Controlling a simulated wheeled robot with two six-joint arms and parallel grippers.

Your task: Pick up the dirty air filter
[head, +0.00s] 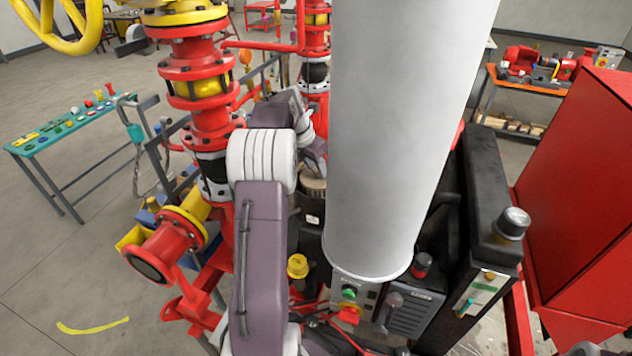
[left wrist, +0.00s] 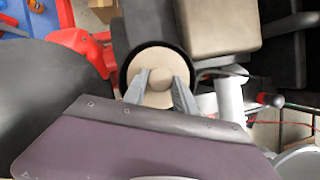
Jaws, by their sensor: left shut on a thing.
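The dirty air filter (head: 313,187) shows in the head view as a small brownish round piece with a ribbed side, just below my left gripper (head: 317,168). In the left wrist view its beige round face (left wrist: 160,64) sits within a black ring, which looks like a housing opening. Both fingers of my left gripper (left wrist: 160,84) reach over the face and are shut on the filter. I cannot tell whether the filter is seated in the ring or lifted clear. My right gripper is in neither view.
A red flanged pipe stack (head: 205,95) stands close left of my left arm. A control panel with a green button (head: 349,292) and a yellow cap (head: 297,266) are below. A red cabinet (head: 585,190) stands right. A teal table (head: 70,125) is farther left, with open floor before it.

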